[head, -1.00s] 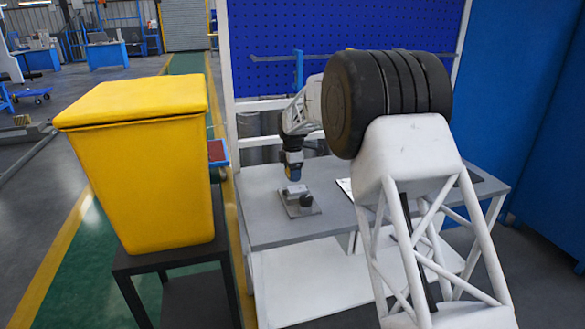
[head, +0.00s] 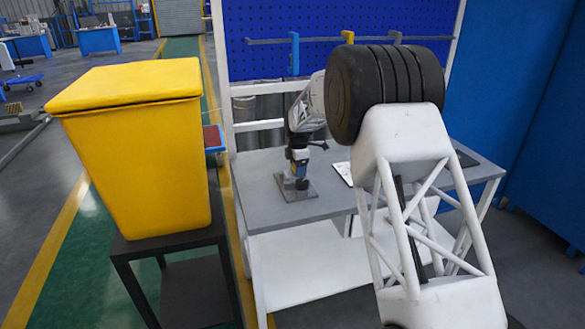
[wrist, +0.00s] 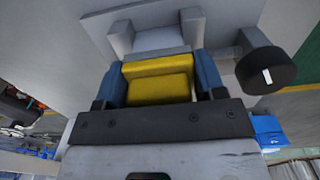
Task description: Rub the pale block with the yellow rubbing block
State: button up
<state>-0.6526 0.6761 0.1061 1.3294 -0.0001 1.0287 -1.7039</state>
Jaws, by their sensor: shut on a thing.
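My gripper (head: 299,168) is low over the fixture on the grey table. In the wrist view its blue fingers (wrist: 160,82) are shut on the yellow rubbing block (wrist: 158,88). The pale block (wrist: 158,40) lies just beyond the yellow block, between the grey jaws of the fixture. The yellow block overlaps its near part in this view; I cannot tell whether they touch. In the head view the gripper hides most of the pale block.
The fixture's base plate (head: 309,192) lies on the grey table (head: 258,207). A black round knob (wrist: 266,70) sticks out beside the gripper. A yellow bin (head: 140,160) stands left of the table. A blue pegboard (head: 270,60) is behind.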

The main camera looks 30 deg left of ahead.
aim_at(289, 173)
jog(key=shift+w+d+r, duration=0.1)
jog(key=shift+w+d, duration=0.3)
jog(key=shift+w, duration=0.05)
jog(key=shift+w+d, duration=0.4)
jog(key=shift+d, duration=0.05)
jog(key=shift+s+a, duration=2.1)
notch_tip(289, 173, up, 8)
